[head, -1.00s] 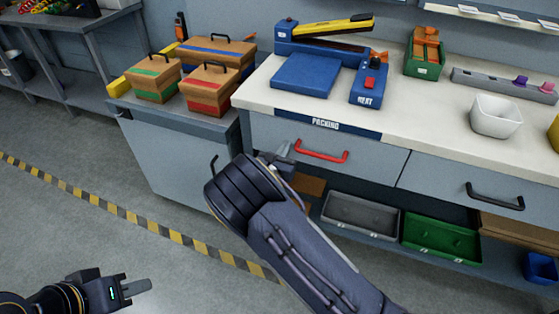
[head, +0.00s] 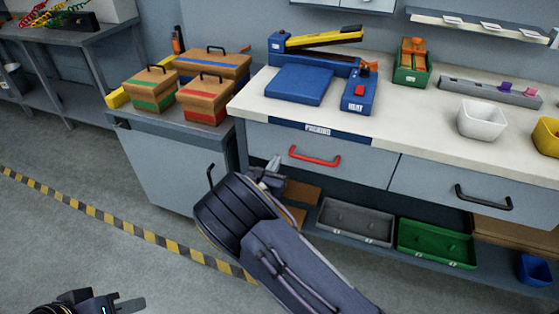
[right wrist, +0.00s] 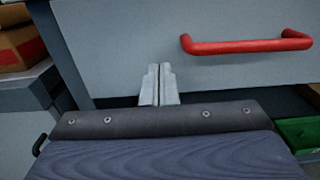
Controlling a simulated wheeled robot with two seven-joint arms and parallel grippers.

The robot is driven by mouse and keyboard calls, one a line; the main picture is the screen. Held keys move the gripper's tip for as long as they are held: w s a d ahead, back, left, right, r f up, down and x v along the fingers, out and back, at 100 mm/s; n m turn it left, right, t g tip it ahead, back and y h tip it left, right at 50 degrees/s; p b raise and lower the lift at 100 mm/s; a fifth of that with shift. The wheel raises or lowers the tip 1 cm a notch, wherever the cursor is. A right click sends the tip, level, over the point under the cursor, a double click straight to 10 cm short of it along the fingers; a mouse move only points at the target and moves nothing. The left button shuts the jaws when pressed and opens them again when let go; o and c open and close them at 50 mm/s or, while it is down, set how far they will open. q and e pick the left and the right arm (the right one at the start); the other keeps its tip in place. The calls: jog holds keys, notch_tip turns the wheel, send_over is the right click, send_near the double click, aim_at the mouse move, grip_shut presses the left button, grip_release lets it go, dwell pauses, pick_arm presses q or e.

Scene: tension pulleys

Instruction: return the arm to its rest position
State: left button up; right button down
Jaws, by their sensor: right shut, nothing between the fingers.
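My right gripper (head: 275,164) is in front of the packing bench, just left of the red drawer handle (head: 314,157). In the right wrist view its two fingers (right wrist: 159,83) are together with nothing between them, pointing at the grey drawer front (right wrist: 115,45). The red handle (right wrist: 247,43) is to their right, apart from them. My right forearm comes in from the bottom of the head view. My left gripper (head: 132,304) is low at the bottom left over the floor, partly cut off; its finger opening cannot be made out.
The packing bench (head: 400,116) holds a blue sealer (head: 300,84), a green box (head: 412,66) and a white bin (head: 481,121). Grey (head: 355,222) and green (head: 436,244) trays are on its lower shelf. Lidded boxes stand on the cabinet (head: 175,165) at left. Floor at left is clear.

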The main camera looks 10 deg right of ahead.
jog(key=v, duration=1)
jog(key=s+d+r+m+g, duration=0.1)
jog(key=s+d+m+g, duration=0.4)
jog(key=d, duration=0.3)
jog(key=s+d+r+m+g, duration=0.1)
jog(key=s+d+m+g, duration=0.3)
jog(key=d+m+g, duration=0.3)
jog(key=s+d+r+m+g+y, duration=0.1)
jog(key=s+d+r+m+y, duration=0.1)
jog(key=s+m+y, duration=0.35)
jog(key=s+d+r+m+g+y, duration=0.1)
jog(key=s+d+m+y, duration=0.1)
jog(key=s+m, duration=0.55)
jog(key=s+a+r+m+t+y, duration=0.4)
jog(key=s+a+r+m+y, duration=0.15)
jog(key=s, duration=0.35)
notch_tip(320, 180, up, 16)
jog(key=p, duration=1.5)
jog(key=shift+s+m, duration=0.2)
jog(key=shift+m, duration=0.15)
